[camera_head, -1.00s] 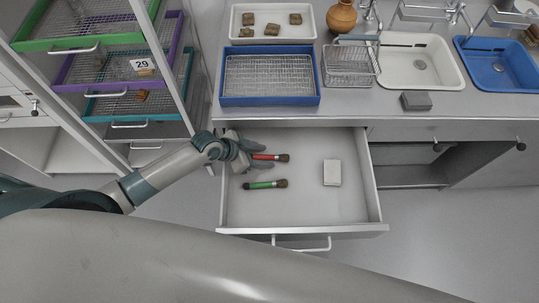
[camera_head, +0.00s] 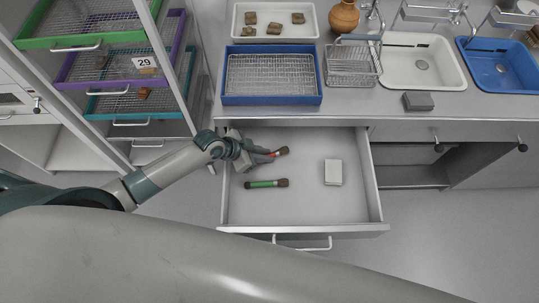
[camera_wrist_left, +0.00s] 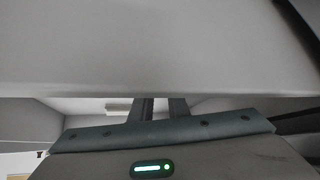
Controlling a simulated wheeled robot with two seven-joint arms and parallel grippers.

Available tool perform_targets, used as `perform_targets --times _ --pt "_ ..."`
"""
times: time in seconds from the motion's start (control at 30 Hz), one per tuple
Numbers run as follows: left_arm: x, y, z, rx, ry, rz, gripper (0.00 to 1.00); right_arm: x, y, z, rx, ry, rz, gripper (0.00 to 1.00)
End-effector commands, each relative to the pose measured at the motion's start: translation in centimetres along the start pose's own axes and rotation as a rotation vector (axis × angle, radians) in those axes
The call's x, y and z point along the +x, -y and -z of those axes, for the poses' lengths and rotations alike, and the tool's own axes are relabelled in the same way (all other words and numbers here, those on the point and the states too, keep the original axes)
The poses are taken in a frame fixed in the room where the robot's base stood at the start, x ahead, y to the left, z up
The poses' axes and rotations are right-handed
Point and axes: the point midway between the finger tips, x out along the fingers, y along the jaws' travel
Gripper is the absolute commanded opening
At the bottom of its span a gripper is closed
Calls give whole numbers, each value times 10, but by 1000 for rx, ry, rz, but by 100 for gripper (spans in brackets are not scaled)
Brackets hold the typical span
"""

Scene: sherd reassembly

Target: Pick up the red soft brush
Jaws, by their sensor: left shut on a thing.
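The red soft brush (camera_head: 276,154) lies at the back of the open drawer, its dark bristle end pointing right. My left gripper (camera_head: 265,157) reaches into the drawer from the left and is shut on the brush's handle, hiding most of it. In the left wrist view, the gripper's fingers (camera_wrist_left: 158,108) show only in part, and I cannot make out the brush there. My right gripper is not in view.
A green brush (camera_head: 264,184) lies just in front, and a pale block (camera_head: 333,172) lies to the right in the drawer (camera_head: 300,212). The counter edge overhangs the drawer's back. A shelf rack with mesh trays (camera_head: 108,67) stands at the left.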

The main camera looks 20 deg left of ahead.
Motion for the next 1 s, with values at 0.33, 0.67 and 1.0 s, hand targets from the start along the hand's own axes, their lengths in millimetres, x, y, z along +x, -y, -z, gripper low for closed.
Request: perform_targets --times 0.33,0.67,1.0 --pt "-9 0 8 2 -2 0 0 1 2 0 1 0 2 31" --pt "-50 1 45 6 -4 1 0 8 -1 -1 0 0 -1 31" --pt "-106 1 94 4 -3 1 0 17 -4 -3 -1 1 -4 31"
